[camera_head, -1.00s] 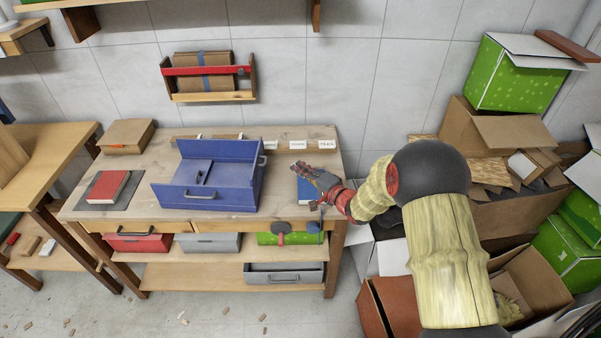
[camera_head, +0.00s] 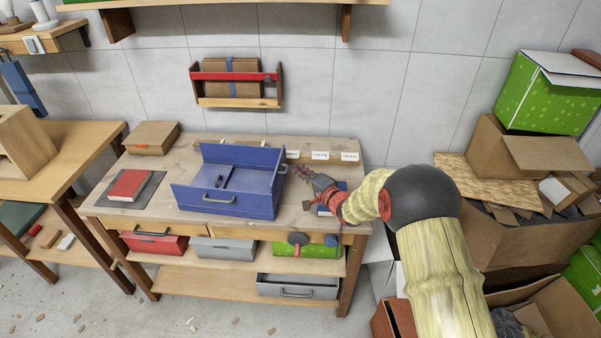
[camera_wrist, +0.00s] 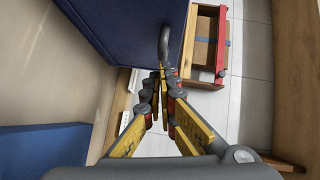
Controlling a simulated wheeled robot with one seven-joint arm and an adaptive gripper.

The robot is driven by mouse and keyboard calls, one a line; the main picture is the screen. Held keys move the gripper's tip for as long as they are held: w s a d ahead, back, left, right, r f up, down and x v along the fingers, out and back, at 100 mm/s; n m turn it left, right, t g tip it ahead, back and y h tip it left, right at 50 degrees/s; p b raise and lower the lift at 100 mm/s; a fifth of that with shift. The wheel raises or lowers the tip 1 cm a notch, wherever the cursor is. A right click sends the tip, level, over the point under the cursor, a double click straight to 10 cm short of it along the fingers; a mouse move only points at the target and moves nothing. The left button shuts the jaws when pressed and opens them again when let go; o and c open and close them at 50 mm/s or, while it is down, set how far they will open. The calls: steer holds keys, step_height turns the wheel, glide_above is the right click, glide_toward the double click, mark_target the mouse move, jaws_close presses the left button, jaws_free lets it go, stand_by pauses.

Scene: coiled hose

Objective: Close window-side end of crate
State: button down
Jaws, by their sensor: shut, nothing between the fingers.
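The blue crate (camera_head: 258,204) stands on the workbench, its tall back wall upright and a handle on its front wall. Inside is a flat blue panel with a dark grip. Its right end carries a grey handle, which shows in the wrist view (camera_wrist: 164,42) beside the blue wall (camera_wrist: 125,25). I cannot tell how the left end stands. No window is in view. My gripper (camera_head: 303,172) is right of the crate's right end, fingers shut and empty. In the wrist view my gripper (camera_wrist: 160,82) has its fingertips just below the handle; contact is unclear.
A red book (camera_head: 128,185) lies on a grey mat to the left. White label cards (camera_head: 320,155) stand along the bench's back. A wooden carrier (camera_head: 236,102) hangs on the wall. Boxes (camera_head: 545,95) pile up at right.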

steer(key=shift+a, duration=0.1)
steer(key=shift+a+r+n+p, duration=0.3)
steer(key=shift+a+p, duration=0.05)
steer(key=shift+p, duration=0.35)
